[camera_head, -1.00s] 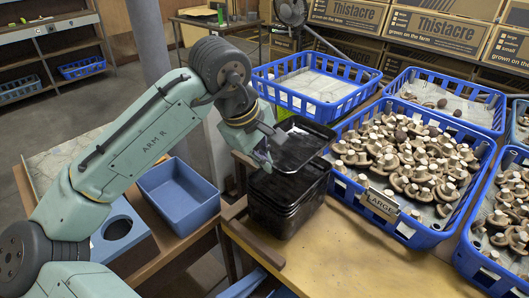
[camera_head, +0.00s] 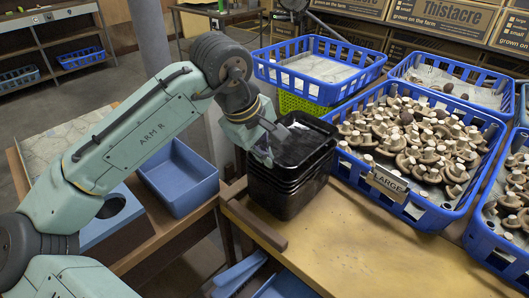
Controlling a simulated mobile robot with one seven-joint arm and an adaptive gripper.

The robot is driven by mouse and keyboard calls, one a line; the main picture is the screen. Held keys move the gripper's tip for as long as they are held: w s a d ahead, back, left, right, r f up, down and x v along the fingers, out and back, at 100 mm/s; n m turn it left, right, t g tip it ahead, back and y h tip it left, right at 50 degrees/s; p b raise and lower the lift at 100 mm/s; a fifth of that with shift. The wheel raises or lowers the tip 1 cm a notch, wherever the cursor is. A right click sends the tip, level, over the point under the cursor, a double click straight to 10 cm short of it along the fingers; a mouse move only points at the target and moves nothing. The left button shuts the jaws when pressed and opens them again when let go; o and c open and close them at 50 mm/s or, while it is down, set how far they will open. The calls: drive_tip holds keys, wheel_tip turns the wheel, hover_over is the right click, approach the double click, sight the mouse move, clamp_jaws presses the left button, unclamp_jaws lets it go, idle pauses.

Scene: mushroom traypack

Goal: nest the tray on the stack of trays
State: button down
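A stack of black trays (camera_head: 283,193) stands upright on the front left of the wooden table. The top black tray (camera_head: 303,146) sits level on it, its rim close above the rims below, and looks nested; I cannot see its inside fully. My gripper (camera_head: 268,147) is at the left rim of this top tray, with its fingers pointing down at the edge. The fingers overlap the rim in the picture, so I cannot tell whether they still pinch it or have parted.
A blue crate of mushrooms with a "LARGE" label (camera_head: 388,186) stands close right of the stack. A blue crate (camera_head: 318,85) stands behind. A wooden strip (camera_head: 255,226) lies at the table's front left. A blue bin (camera_head: 179,178) sits left. The table front (camera_head: 345,242) is clear.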

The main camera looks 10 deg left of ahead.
drive_tip(key=c, duration=1.7)
unclamp_jaws()
drive_tip(key=shift+r, duration=0.15)
drive_tip(key=v, duration=1.1)
drive_tip(key=shift+s+a+r, duration=0.1)
drive_tip(key=shift+r, duration=0.25)
